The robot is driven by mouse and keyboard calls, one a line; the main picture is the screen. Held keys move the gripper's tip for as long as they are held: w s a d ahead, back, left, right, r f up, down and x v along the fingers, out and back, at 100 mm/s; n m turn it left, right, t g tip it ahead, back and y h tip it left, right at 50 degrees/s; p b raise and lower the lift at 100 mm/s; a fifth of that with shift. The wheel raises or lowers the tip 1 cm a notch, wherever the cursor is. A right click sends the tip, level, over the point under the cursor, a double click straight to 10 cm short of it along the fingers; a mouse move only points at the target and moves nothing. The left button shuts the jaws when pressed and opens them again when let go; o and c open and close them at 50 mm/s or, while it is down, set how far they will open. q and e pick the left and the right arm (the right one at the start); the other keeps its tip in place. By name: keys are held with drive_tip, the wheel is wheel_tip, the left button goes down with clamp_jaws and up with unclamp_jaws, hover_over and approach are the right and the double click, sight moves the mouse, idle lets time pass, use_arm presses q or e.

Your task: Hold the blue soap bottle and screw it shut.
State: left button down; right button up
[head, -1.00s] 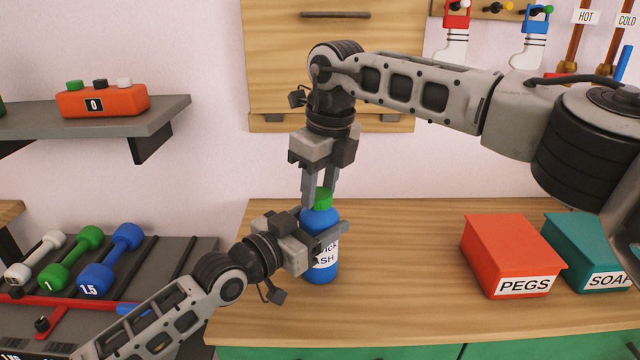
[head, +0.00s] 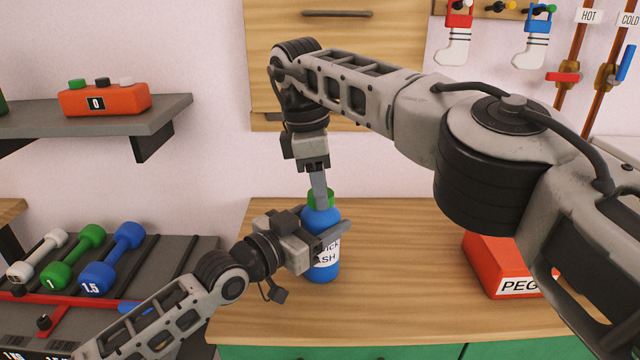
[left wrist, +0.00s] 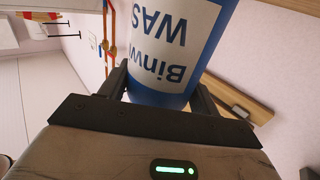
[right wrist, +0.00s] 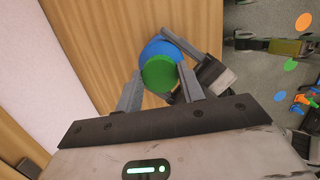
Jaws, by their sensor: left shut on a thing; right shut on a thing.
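The blue soap bottle (head: 325,272) with a white label stands upright on the wooden counter. Its green cap (head: 328,199) sits on top. My left gripper (head: 328,240) is shut around the bottle's upper body from the left; the left wrist view shows the blue wall and label (left wrist: 175,45) between its fingers. My right gripper (head: 319,194) points down from above and is shut on the cap. In the right wrist view the round green cap (right wrist: 160,73) lies between the fingertips, with the blue bottle (right wrist: 160,46) beneath. The cap's threads are hidden.
The counter (head: 400,260) is clear around the bottle. A red PEGS box (head: 490,268) stands at the right, partly behind my right arm. Dumbbells (head: 80,260) lie on a rack at the left. A grey shelf (head: 110,122) holds an orange box (head: 105,99).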

drive_tip(key=o, duration=0.9)
drive_tip(key=shift+c, duration=0.3)
